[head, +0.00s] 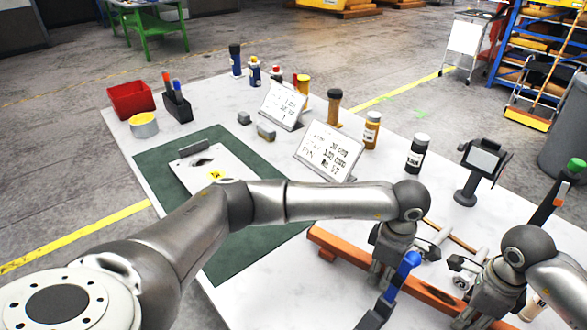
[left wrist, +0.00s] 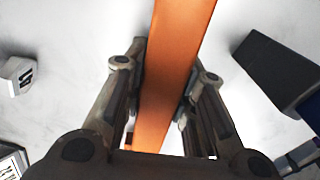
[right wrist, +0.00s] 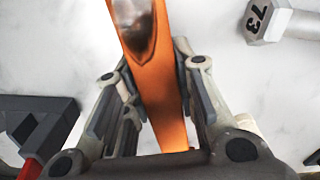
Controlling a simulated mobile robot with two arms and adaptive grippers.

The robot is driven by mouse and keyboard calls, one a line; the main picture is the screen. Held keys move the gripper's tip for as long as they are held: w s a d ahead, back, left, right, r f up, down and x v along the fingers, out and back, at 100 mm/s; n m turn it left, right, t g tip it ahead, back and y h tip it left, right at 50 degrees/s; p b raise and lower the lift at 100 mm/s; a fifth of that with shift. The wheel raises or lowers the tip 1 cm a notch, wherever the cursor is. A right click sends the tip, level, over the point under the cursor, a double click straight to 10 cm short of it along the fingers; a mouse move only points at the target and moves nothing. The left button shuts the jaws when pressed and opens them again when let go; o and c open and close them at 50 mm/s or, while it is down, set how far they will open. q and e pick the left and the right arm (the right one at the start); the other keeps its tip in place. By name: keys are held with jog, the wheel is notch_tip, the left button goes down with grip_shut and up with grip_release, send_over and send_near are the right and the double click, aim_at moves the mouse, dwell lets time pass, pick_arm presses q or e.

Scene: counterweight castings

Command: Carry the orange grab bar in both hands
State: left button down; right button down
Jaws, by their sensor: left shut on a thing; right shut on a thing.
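The orange grab bar (head: 345,248) lies low over the white table at the front right in the head view, running down to the right. My left gripper (head: 385,275) is shut on the bar; in the left wrist view the bar (left wrist: 172,70) passes between its fingers. My right gripper (head: 478,300) is shut on the bar farther right; in the right wrist view the bar (right wrist: 165,90) runs between its fingers, with a dark worn patch near the top. I cannot tell whether the bar touches the table. The grippers and arms hide parts of it.
A blue-handled tool (head: 405,270) is close to my left gripper. A small screen on a stand (head: 478,165), a dark bottle (head: 417,152) and white sign cards (head: 328,150) stand behind the bar. A clipboard (head: 215,165) lies on a green mat (head: 250,262) to the left.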

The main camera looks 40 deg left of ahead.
pick_arm(q)
jog(key=shift+f, duration=0.3)
pick_arm(e)
jog(key=shift+f, duration=0.3)
pick_arm(q)
jog(key=c, duration=1.2)
grip_release()
jog(key=shift+r, duration=0.1)
pick_arm(e)
jog(key=c, duration=1.2)
grip_release()
jog(key=shift+r, duration=0.1)
pick_arm(q)
notch_tip(320, 180, up, 11)
jog(key=shift+f, duration=0.1)
jog(key=shift+r, duration=0.5)
pick_arm(e)
jog(key=shift+r, duration=0.1)
notch_tip(320, 180, up, 12)
jog(key=shift+f, duration=0.15)
pick_arm(q)
jog(key=shift+r, duration=0.1)
